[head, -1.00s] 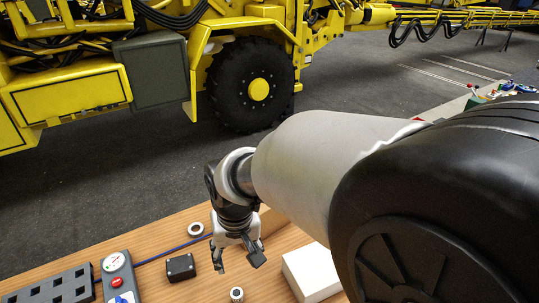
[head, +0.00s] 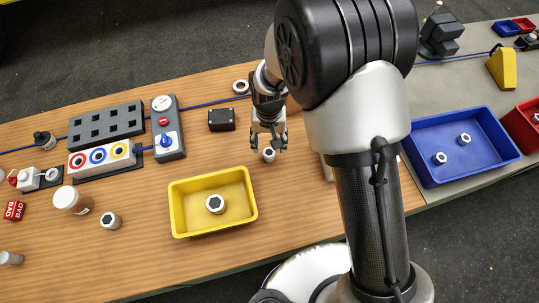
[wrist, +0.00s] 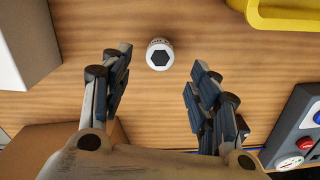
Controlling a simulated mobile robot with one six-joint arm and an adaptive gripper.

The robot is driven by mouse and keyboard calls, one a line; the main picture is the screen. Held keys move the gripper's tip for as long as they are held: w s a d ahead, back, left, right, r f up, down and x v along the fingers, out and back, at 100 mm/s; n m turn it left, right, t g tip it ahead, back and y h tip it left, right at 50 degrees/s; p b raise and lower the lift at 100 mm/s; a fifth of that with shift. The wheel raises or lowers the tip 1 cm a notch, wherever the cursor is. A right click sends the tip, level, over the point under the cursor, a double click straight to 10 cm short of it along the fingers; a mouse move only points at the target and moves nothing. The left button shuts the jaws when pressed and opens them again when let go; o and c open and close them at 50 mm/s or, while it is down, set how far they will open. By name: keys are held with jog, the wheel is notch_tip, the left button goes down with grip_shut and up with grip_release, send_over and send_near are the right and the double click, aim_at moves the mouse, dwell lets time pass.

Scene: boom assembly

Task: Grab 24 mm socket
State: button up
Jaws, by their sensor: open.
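A small silver socket (head: 269,155) with a dark hexagonal opening stands on the wooden table just in front of my gripper (head: 268,143). In the wrist view the same socket (wrist: 159,56) sits centred slightly beyond the fingertips. My gripper (wrist: 155,80) is open and empty, one finger on each side of the socket's line. The marking on the socket's side is too small to read. Another socket (head: 215,204) is in the yellow tray (head: 180,212), and one more (head: 110,220) stands on the table at left. I cannot tell their sizes.
A black box (head: 221,120), a grey control box with buttons (head: 166,135) and a grey slotted rack (head: 106,125) stand left of my gripper. A white block (wrist: 22,50) is at left in the wrist view. Table around the socket is bare.

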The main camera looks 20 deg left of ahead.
aim_at(269, 153)
notch_tip(269, 153, down, 8)
jog(key=shift+s+r+b, duration=0.1)
jog(key=shift+r+b, duration=0.05)
jog(key=shift+b, duration=0.9)
jog(key=c, duration=1.2)
jog(key=shift+r, duration=0.2)
